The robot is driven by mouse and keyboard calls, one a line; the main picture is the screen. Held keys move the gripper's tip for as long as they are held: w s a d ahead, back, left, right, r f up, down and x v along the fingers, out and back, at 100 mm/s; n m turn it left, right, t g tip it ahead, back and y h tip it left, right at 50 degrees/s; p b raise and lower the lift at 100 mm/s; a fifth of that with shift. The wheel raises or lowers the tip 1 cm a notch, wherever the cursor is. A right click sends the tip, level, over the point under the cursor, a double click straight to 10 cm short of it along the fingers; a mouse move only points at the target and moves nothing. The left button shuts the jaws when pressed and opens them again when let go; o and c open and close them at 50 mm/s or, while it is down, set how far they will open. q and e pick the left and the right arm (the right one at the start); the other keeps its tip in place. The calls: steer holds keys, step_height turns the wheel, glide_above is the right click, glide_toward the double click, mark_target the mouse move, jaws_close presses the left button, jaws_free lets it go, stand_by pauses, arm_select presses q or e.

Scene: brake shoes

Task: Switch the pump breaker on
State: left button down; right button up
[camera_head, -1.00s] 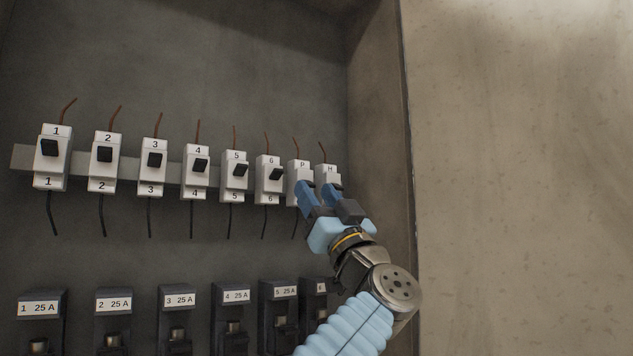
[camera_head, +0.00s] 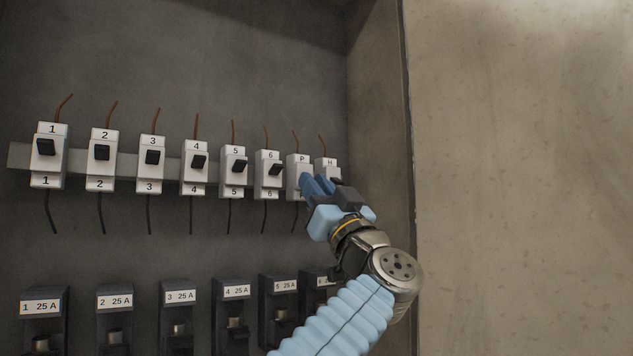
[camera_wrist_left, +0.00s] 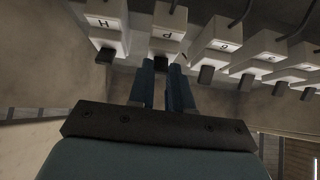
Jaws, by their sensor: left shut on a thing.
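The pump breaker, marked P (camera_head: 299,163), is a white breaker on the rail, second from the right end of the row. My left gripper (camera_head: 315,184) is in front of its lower half and hides its switch lever in the head view. In the left wrist view the P breaker (camera_wrist_left: 168,20) appears upside down. Its dark lever (camera_wrist_left: 158,66) sits between the blue fingertips (camera_wrist_left: 164,70), which are shut on it. The lever's exact tilt cannot be told. My right gripper is not in view.
The H breaker (camera_head: 328,161) is close on the right, partly covered by my gripper. Breaker 6 (camera_head: 268,160) is close on the left, with several more along the rail. Dark 25 A units (camera_head: 286,315) stand below. The cabinet's side wall (camera_head: 378,130) is just right of H.

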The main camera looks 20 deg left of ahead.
arm_select(q)
steer(key=r+g+h+p, duration=0.1)
steer(key=p, duration=0.1)
steer(key=r+g+h+p, duration=0.1)
steer(key=p, duration=0.2)
steer(key=shift+s+d+r, duration=0.15)
steer(key=shift+d, duration=0.05)
steer(key=shift+f+g+h+b, duration=0.3)
steer(key=shift+g+h+b, duration=0.2)
steer(key=shift+h, duration=0.4)
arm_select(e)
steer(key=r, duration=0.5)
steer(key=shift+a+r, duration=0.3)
arm_select(q)
steer(key=c, duration=1)
jaws_free()
steer(key=shift+c, duration=0.2)
steer(key=shift+d, duration=0.1)
